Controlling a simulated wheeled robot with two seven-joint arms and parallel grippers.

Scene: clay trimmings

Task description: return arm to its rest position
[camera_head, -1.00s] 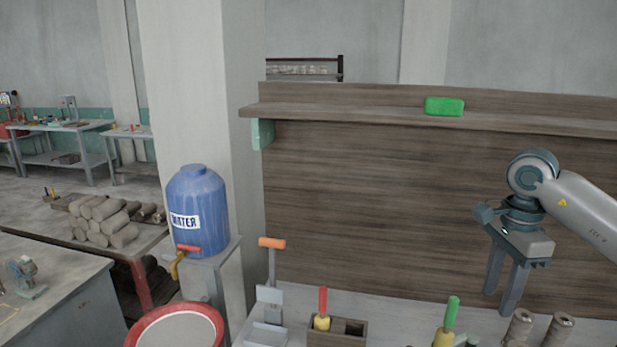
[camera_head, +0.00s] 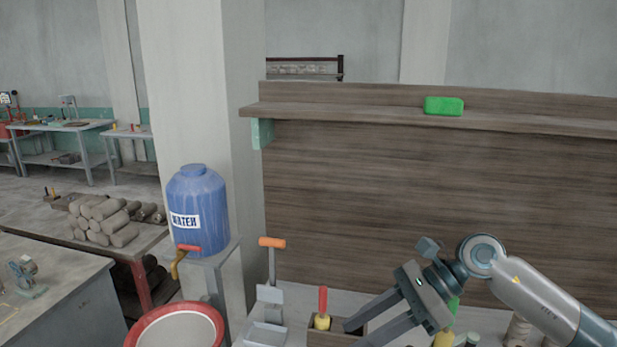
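My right arm comes in from the right, and its gripper (camera_head: 356,335) hangs low over the workbench, tilted down to the left. Its two fingers are apart with no object seen between them. The fingertips are in front of the wooden tool holder (camera_head: 335,339) and partly cover it; I cannot tell if they touch it. The wrist hides part of a green-handled tool (camera_head: 453,305). My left gripper is not in view.
A green block (camera_head: 444,106) lies on the wooden shelf (camera_head: 350,113). A blue water barrel (camera_head: 197,212) and a red-rimmed basin (camera_head: 206,309) are further left.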

